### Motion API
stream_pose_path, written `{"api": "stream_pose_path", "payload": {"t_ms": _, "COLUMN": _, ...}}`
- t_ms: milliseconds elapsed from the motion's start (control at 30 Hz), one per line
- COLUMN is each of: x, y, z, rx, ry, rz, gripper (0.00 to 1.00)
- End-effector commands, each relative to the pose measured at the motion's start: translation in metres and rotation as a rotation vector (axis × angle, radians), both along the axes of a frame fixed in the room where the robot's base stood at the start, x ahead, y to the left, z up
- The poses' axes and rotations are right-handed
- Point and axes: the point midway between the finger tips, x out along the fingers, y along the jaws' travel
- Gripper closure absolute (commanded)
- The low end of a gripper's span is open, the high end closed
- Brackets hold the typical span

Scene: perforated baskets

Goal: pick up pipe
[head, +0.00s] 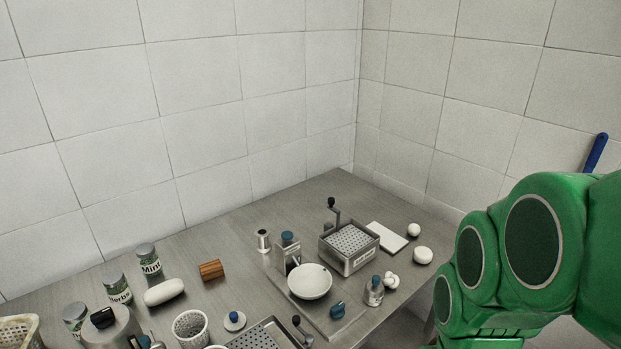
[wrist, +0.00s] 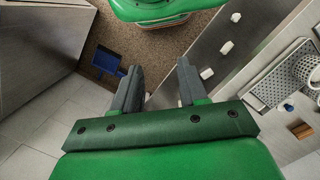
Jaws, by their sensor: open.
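A short, hollow metal tube (head: 263,240), the likeliest pipe, stands upright on the metal counter (head: 225,237) in the head view. It is left of a grater-like metal tool with a blue knob (head: 288,250). I cannot tell for sure that it is the pipe, and I cannot make it out in the wrist view. My gripper (wrist: 158,88) shows in the wrist view with its two grey fingers wide apart and nothing between them. It is above the floor, left of the counter edge and away from the tube. In the head view the gripper is out of sight.
A white bowl (head: 310,282), a perforated metal box (head: 349,246) and a wooden block (head: 211,270) stand near the tube. Labelled jars (head: 148,262) and a white perforated cup (head: 190,327) are at left. Tiled walls close the back. A blue dustpan-like thing (wrist: 107,61) lies below.

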Motion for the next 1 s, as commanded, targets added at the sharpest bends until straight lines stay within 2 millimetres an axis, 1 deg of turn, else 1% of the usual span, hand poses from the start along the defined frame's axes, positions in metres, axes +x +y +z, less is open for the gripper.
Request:
{"api": "stream_pose_path", "payload": {"t_ms": 167, "x": 0.000, "y": 0.000, "z": 0.000, "rx": 0.000, "ry": 0.000, "rz": 0.000, "gripper": 0.57}}
{"api": "stream_pose_path", "payload": {"t_ms": 200, "x": 0.000, "y": 0.000, "z": 0.000, "rx": 0.000, "ry": 0.000, "rz": 0.000, "gripper": 0.54}}
{"api": "stream_pose_path", "payload": {"t_ms": 267, "x": 0.000, "y": 0.000, "z": 0.000, "rx": 0.000, "ry": 0.000, "rz": 0.000, "gripper": 0.45}}
{"api": "stream_pose_path", "payload": {"t_ms": 300, "x": 0.000, "y": 0.000, "z": 0.000, "rx": 0.000, "ry": 0.000, "rz": 0.000, "gripper": 0.39}}
{"api": "stream_pose_path", "payload": {"t_ms": 333, "x": 0.000, "y": 0.000, "z": 0.000, "rx": 0.000, "ry": 0.000, "rz": 0.000, "gripper": 0.37}}
{"api": "stream_pose_path", "payload": {"t_ms": 633, "x": 0.000, "y": 0.000, "z": 0.000, "rx": 0.000, "ry": 0.001, "rz": 0.000, "gripper": 0.37}}
{"api": "stream_pose_path", "payload": {"t_ms": 667, "x": 0.003, "y": -0.002, "z": -0.001, "rx": -0.006, "ry": -0.003, "rz": 0.003, "gripper": 0.37}}
{"api": "stream_pose_path", "payload": {"t_ms": 767, "x": 0.018, "y": -0.013, "z": -0.004, "rx": -0.037, "ry": -0.022, "rz": 0.021, "gripper": 0.37}}
{"api": "stream_pose_path", "payload": {"t_ms": 867, "x": 0.045, "y": -0.030, "z": -0.008, "rx": -0.090, "ry": -0.066, "rz": 0.057, "gripper": 0.37}}
{"api": "stream_pose_path", "payload": {"t_ms": 1000, "x": 0.092, "y": -0.057, "z": -0.013, "rx": -0.175, "ry": -0.133, "rz": 0.132, "gripper": 0.37}}
